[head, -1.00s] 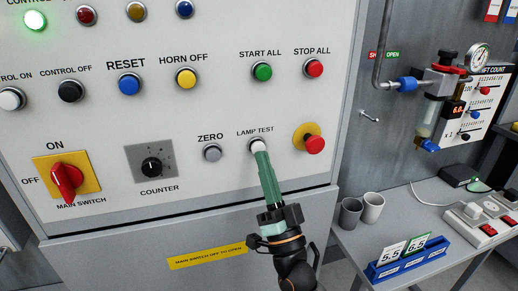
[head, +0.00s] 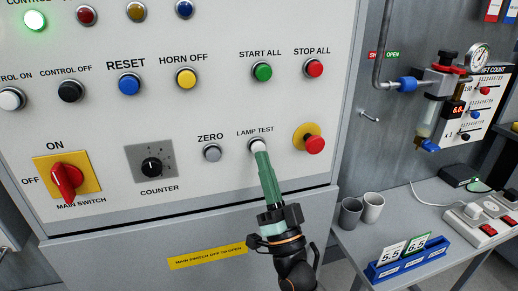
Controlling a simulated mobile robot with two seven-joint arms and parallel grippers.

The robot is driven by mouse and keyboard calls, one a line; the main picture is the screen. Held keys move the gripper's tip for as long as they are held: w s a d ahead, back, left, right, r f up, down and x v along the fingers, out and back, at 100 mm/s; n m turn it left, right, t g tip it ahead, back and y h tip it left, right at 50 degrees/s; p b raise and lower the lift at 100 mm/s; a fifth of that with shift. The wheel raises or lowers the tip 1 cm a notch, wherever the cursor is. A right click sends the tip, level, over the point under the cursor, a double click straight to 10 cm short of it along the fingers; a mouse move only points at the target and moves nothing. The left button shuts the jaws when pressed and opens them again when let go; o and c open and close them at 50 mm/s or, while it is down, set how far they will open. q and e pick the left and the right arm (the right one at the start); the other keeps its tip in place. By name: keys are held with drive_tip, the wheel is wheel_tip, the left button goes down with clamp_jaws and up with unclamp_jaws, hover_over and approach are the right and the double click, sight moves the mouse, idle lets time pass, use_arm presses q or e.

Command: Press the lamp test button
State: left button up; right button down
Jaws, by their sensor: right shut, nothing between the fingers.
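The lamp test button (head: 258,145) is a white round button in a metal ring, under the label LAMP TEST on the pale control panel. My right gripper (head: 262,156) comes up from below, its green fingers shut together and empty. Its fingertips are right at the lower edge of the button and cover part of it. I cannot tell whether they touch it or whether the button is pushed in. My left gripper is not in view.
The grey zero button (head: 212,152) is close on the left, and the red mushroom button (head: 315,144) on its yellow base is on the right. The start all button (head: 262,72) is above. A side table with two cups (head: 351,211) stands at the right.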

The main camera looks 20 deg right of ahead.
drive_tip(key=shift+w, duration=0.1)
drive_tip(key=shift+w, duration=0.35)
drive_tip(key=shift+w+b, duration=0.4)
drive_tip(key=shift+w, duration=0.4)
idle(1.0)
drive_tip(key=shift+s, duration=0.15)
drive_tip(key=shift+s+p, duration=0.5)
drive_tip(key=shift+s, duration=0.6)
drive_tip(key=s+p, duration=0.1)
drive_tip(key=s, duration=0.4)
drive_tip(key=shift+p, duration=0.35)
